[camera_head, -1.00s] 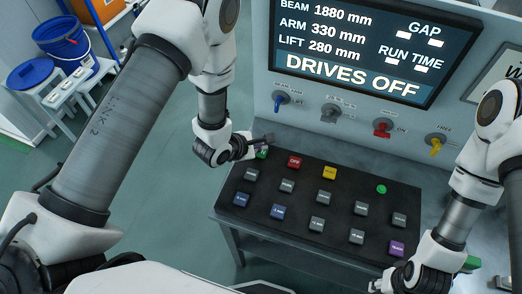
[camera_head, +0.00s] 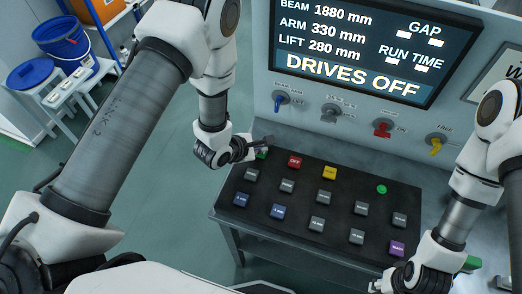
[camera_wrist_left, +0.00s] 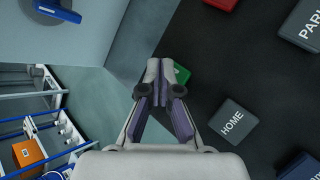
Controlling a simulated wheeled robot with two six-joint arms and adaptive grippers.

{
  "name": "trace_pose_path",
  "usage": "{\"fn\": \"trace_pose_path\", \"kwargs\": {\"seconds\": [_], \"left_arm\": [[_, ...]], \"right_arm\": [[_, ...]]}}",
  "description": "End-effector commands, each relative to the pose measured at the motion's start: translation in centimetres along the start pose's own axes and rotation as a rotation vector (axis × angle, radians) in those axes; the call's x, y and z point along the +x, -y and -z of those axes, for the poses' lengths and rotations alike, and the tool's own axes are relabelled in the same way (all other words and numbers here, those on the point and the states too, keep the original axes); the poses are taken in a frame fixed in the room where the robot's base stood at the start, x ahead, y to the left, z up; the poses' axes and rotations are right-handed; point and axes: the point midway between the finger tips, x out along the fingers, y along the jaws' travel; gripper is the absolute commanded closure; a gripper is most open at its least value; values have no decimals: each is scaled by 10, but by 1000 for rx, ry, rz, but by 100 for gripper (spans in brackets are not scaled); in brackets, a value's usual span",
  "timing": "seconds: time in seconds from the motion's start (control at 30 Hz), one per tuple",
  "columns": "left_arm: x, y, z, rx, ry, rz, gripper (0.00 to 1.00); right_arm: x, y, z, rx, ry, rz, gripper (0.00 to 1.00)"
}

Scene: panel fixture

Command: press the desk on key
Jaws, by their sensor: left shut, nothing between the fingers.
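The desk (camera_head: 228,207) is a dark sloping key panel under the screen. A green key (camera_head: 262,154) sits at its far left corner, beside the red OFF key (camera_head: 294,162), and is partly hidden by my left gripper (camera_head: 268,142). In the left wrist view the green key (camera_wrist_left: 182,74) shows just right of the fingertips (camera_wrist_left: 160,66), its label unreadable. The left gripper is shut and empty, its tips close over the key; I cannot tell whether they touch. My right gripper (camera_head: 376,285) is at the lower right near the desk's front edge; its jaws are unclear.
The screen (camera_head: 345,50) reads DRIVES OFF. A row of knobs, including a red one (camera_head: 383,128), sticks out of the wall behind the desk. A yellow key (camera_head: 329,172) and a grey HOME key (camera_wrist_left: 232,122) are nearby. A blue bucket (camera_head: 62,43) stands far left.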

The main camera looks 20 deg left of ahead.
Motion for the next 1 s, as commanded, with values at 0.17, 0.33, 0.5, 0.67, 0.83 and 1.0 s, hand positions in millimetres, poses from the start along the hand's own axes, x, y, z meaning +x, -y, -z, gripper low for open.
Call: {"fn": "trace_pose_path", "kwargs": {"seconds": [0.17, 0.33, 0.5, 0.67, 0.83, 1.0], "left_arm": [[2, 1, 1, 0, 0, 0, 100], [3, 2, 2, 0, 0, 0, 100], [5, 4, 4, 0, 0, 1, 100], [6, 5, 5, -1, -1, 1, 100], [6, 4, 4, 0, -1, 1, 100], [4, 3, 3, 0, -1, 1, 100]], "right_arm": [[1, 0, 0, 0, 0, 0, 62], [2, 0, 0, 0, 0, 0, 62], [3, 0, 0, 0, 0, 0, 62], [4, 0, 0, 0, 0, 0, 62], [4, 0, 0, 0, 0, 0, 62], [1, 0, 0, 0, 0, 0, 62]]}}
